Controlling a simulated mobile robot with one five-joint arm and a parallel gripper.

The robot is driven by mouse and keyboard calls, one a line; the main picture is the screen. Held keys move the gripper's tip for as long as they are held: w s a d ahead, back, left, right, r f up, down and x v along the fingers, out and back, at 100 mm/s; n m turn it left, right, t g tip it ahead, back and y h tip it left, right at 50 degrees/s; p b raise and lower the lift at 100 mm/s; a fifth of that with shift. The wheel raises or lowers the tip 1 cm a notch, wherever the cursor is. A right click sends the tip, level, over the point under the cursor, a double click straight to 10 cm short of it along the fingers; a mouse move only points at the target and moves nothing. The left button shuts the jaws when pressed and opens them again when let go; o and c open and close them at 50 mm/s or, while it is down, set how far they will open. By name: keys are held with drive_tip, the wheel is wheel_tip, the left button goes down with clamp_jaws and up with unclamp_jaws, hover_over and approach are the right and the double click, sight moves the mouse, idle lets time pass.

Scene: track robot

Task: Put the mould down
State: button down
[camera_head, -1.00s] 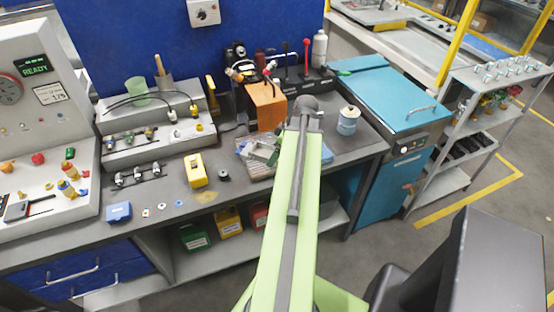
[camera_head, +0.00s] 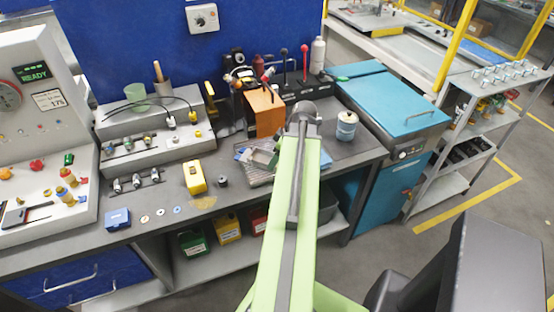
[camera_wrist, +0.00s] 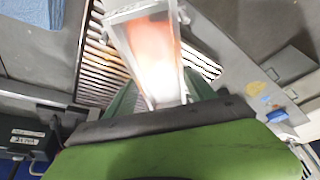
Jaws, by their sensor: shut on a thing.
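The mould (camera_wrist: 146,48) is a grey metal, open rectangular frame with a glowing orange-white inside, seen in the wrist view. My gripper (camera_wrist: 160,98) is shut on its near end, with a green finger at either side. The mould is over a slatted metal rack (camera_wrist: 97,78); I cannot tell whether it touches the slats. My arm hides the gripper there.
A blue cloth (camera_wrist: 32,12) lies beside the rack. An orange block (camera_head: 264,112) stands behind it and a tin (camera_head: 346,126) to the right. A yellow block (camera_head: 194,177) and a small dark cylinder (camera_head: 223,181) stand left. Bare bench lies in front of the tin.

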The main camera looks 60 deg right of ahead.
drive_tip(key=shift+r+p, duration=1.8)
drive_tip(key=shift+r, duration=0.05)
drive_tip(key=s+d, duration=0.2)
drive_tip(key=s, duration=1.5)
drive_tip(key=shift+s+d, duration=0.35)
drive_tip(key=shift+s, duration=0.05)
drive_tip(key=shift+f, duration=0.1)
